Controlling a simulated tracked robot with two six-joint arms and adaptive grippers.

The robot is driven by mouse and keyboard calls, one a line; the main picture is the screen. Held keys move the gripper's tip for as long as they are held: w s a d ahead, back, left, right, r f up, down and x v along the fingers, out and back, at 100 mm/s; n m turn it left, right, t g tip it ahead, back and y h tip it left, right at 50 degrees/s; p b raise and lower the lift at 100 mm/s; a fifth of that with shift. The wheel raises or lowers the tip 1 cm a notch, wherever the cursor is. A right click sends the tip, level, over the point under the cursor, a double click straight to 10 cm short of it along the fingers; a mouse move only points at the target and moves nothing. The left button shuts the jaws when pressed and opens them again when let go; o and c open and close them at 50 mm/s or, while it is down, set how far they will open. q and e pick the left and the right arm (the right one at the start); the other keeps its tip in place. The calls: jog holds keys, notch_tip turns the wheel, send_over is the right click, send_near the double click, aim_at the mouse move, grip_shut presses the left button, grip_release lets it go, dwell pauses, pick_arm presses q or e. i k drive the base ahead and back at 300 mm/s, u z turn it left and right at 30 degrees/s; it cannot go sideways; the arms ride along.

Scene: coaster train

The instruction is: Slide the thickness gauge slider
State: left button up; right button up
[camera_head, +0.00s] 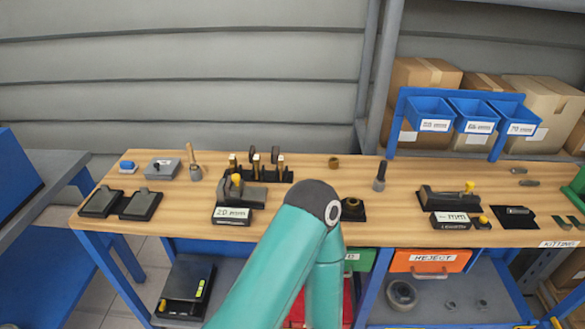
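Two dark gauge-like fixtures with yellow knobs stand on the wooden bench. The right one (452,200) is a long black block with its yellow knob near the right end and a white label reading "mm" in front. The left one (243,195) has an upright yellow knob and a white label (232,214) reading "20 mm". I cannot tell for sure which is the thickness gauge with the slider. One of my teal arms rises from the bottom centre, bends over the bench front and hides part of the bench. Neither gripper shows.
The bench (310,180) holds two black pads (120,203), a wooden-handled tool (193,163), a dark rack (262,172) and a dark upright tool (380,177). Blue bins (475,115) stand at the back right. A red-orange reject drawer (430,262) is below. The back centre is fairly clear.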

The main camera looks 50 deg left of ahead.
aim_at(238, 185)
jog(key=u, duration=0.7)
jog(key=i, duration=0.15)
jog(key=u, duration=0.1)
jog(key=k, duration=0.3)
jog(key=u, duration=0.1)
jog(key=i, duration=0.5)
jog(key=z, duration=0.05)
jog(key=k, duration=0.45)
jog(key=u, duration=0.15)
